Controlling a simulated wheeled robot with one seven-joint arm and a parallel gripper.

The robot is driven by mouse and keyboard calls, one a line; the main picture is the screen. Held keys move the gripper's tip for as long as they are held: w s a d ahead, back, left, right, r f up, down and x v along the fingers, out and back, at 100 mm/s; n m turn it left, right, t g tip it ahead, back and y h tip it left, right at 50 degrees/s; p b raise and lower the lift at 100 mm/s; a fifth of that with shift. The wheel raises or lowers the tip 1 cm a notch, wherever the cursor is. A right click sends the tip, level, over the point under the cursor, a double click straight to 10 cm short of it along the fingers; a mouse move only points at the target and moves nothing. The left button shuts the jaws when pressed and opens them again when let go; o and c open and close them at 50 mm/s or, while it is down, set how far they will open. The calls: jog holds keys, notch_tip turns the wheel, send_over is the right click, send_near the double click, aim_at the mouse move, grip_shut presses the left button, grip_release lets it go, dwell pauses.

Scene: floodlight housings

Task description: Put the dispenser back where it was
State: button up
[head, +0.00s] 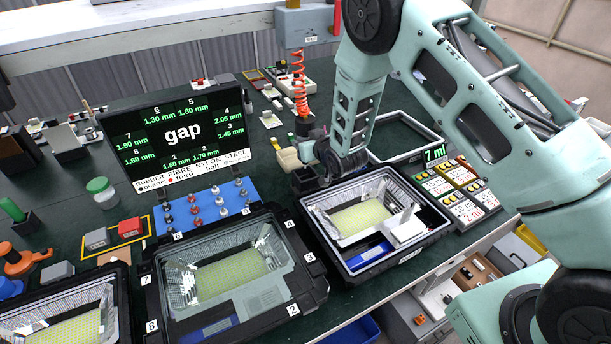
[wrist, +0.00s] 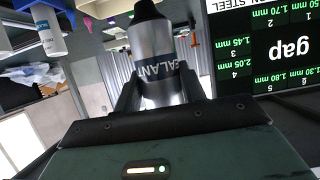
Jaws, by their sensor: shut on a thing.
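The dispenser (wrist: 160,62) is a silver cylinder with a black tapered nozzle and a dark "SEALANT" label, seen close up in the wrist view. My gripper (wrist: 162,92) is shut on it, with one dark finger on each side of the body. The nozzle points to the top of the wrist picture, where the screen text is upside down. In the head view my gripper (head: 318,165) is low over the bench, just behind the right-hand floodlight housing (head: 415,245). I cannot make out the dispenser clearly there, nor tell which spot it came from.
The "gap" screen (head: 180,138) stands left of my gripper; a blue fastener tray (head: 205,212) lies before it. A glass-covered housing (head: 300,270) is front centre. A "7 ml" display (head: 435,154) and numbered blocks (head: 468,210) lie right. An orange coiled hose (head: 299,85) hangs behind.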

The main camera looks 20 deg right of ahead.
notch_tip(320, 180, down, 7)
jog(key=shift+f+p, duration=0.2)
jog(key=shift+p, duration=0.8)
jog(key=shift+f, duration=0.15)
jog(key=shift+f+b, duration=0.3)
jog(key=shift+b, duration=0.1)
jog(key=o, duration=1.1)
